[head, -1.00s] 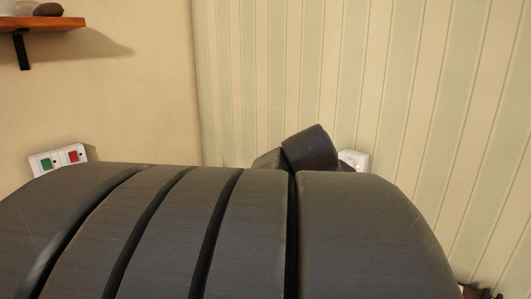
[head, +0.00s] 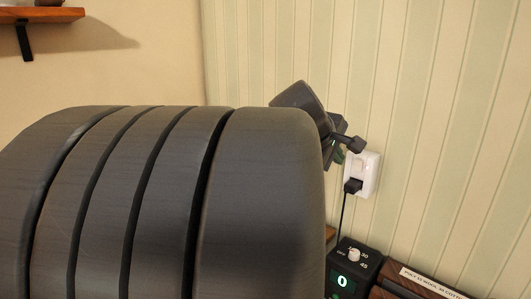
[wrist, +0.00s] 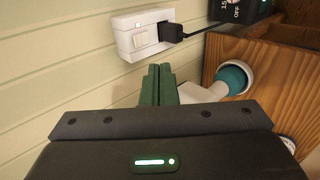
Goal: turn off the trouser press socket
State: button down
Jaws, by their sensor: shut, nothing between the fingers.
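The white wall socket (head: 366,172) is on the striped wall, right of my arm in the head view. It also shows at the top of the wrist view (wrist: 128,44). It has a white rocker switch (wrist: 141,39) and a black plug (wrist: 170,31) pushed in beside it. I cannot tell the rocker's position. My gripper's green fingers (wrist: 158,70) are together and empty, just below the socket in the wrist view. A gap to the socket seems to show. In the head view my arm hides most of the gripper.
A black control box (head: 353,268) with a dial and a green "0" display stands below the socket. A wooden panel (wrist: 262,68) and a white tube with a teal end (wrist: 232,77) lie right of my fingers. A wooden shelf (head: 40,15) is at the upper left.

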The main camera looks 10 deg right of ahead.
aim_at(359, 160)
jog(key=shift+w+d+f, duration=0.85)
jog(key=shift+w+d, duration=0.25)
jog(key=shift+d, duration=0.2)
jog(key=shift+w+d+f, duration=0.8)
jog(key=shift+w+d, duration=0.3)
jog(key=shift+d, duration=0.15)
jog(key=shift+w+d+f, duration=0.85)
jog(key=shift+w+d, duration=0.25)
jog(key=shift+d, duration=0.2)
jog(key=shift+w+d+r+p, duration=0.15)
jog(key=shift+d+p, duration=0.05)
jog(key=shift+p, duration=0.15)
jog(key=shift+r+p, duration=0.8)
jog(key=shift+r, duration=0.05)
